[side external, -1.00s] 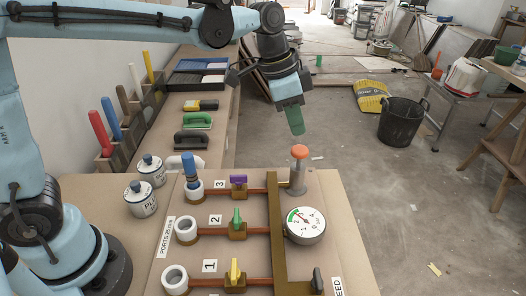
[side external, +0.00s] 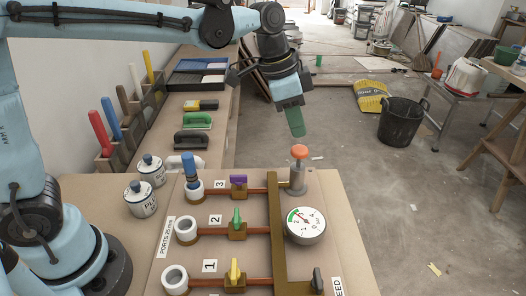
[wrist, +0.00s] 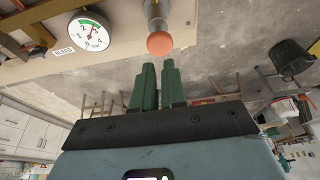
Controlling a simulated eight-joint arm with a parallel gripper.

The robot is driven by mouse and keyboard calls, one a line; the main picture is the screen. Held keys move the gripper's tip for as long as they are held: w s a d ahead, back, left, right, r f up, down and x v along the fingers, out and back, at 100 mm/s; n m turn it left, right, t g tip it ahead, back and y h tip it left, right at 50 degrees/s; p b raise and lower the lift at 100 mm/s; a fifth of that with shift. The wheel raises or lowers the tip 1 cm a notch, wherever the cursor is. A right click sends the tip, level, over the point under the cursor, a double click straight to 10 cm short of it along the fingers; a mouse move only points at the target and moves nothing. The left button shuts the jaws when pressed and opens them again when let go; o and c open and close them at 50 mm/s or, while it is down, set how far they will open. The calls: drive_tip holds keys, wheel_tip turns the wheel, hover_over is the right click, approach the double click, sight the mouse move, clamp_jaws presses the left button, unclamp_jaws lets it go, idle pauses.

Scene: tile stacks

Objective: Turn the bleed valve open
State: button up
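The bleed valve (side external: 317,281) has a dark handle at the near right of the board, beside the partly cut-off BLEED label (side external: 337,287). In the wrist view the BLEED label (wrist: 63,50) is at upper left, near the dark handle (wrist: 38,30). My gripper (side external: 297,134) is above and beyond the board's far right corner, pointing down, well away from the bleed valve. In the wrist view its green fingers (wrist: 159,67) stand a narrow gap apart with nothing between them. An orange-topped plunger (side external: 299,152) is just below the fingertips, apart from them.
The round gauge (side external: 305,225) sits between plunger and bleed valve. Purple (side external: 238,181), green (side external: 237,218) and yellow (side external: 234,270) handles stand on pipes at left. A blue plug (side external: 190,167) is in port 3. White canisters (side external: 142,199) stand left of the board.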

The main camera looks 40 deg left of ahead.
drive_tip(key=o, duration=0.4)
drive_tip(key=s+d+m+g, duration=0.1)
drive_tip(key=d+m, duration=0.1)
drive_tip(key=s+d+m, duration=0.2)
drive_tip(key=d+m, duration=0.1)
drive_tip(key=s+d+m+g, duration=0.1)
drive_tip(key=s+d+m, duration=0.1)
drive_tip(key=d+m, duration=0.1)
drive_tip(key=shift+s+f+g+h, duration=0.1)
drive_tip(key=shift+f+g+h, duration=0.05)
drive_tip(key=shift+g+h, duration=0.15)
drive_tip(key=m+g, duration=0.3)
drive_tip(key=m, duration=0.7)
approach(319, 277)
drive_tip(key=x, duration=0.8)
drive_tip(key=shift+s+f, duration=0.1)
drive_tip(key=shift+f, duration=0.2)
clamp_jaws()
